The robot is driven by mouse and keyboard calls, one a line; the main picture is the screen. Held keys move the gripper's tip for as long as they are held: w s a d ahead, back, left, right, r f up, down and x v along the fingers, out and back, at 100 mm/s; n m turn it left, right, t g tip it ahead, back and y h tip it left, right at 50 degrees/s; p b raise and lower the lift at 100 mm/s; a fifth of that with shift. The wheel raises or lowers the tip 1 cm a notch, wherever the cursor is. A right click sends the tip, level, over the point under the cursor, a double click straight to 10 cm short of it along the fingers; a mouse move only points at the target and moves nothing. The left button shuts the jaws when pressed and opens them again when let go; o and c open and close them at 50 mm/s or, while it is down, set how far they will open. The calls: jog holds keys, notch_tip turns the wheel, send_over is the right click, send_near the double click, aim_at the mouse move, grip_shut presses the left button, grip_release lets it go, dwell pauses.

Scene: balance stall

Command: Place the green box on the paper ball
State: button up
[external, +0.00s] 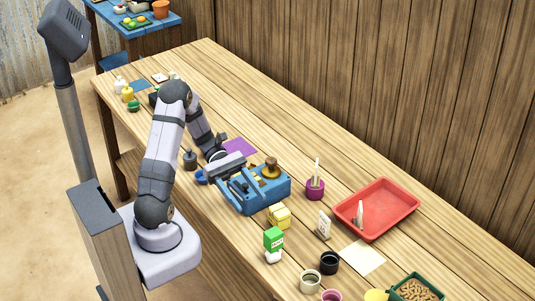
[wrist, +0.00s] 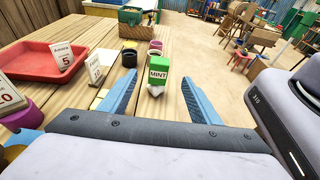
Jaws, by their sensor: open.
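The green box (external: 274,238) has a white label and stands upright on the white paper ball (external: 273,257) near the table's front edge. In the wrist view, the green box (wrist: 159,70) reads "MINT" and sits on top of the crumpled paper ball (wrist: 156,91), touching it. My gripper (wrist: 158,80) is open and empty, with its blue fingers spread left and right. The green box and paper ball appear between the fingers in that picture, but beyond the fingertips. In the external view my gripper is back by the blue balance stand, apart from the box.
A card sign (external: 323,225), black cup (external: 329,262), cream cup (external: 310,281) and red tray (external: 400,190) are to the right. A white sheet (external: 362,258) lies clear.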

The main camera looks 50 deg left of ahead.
jog(key=s+f+m+y, duration=0.4)
jog(key=s+m+y, duration=0.3)
jog(key=m+y, duration=0.7)
jog(key=m, duration=0.4)
jog(key=shift+d+y, duration=0.15)
jog(key=shift+y, duration=0.15)
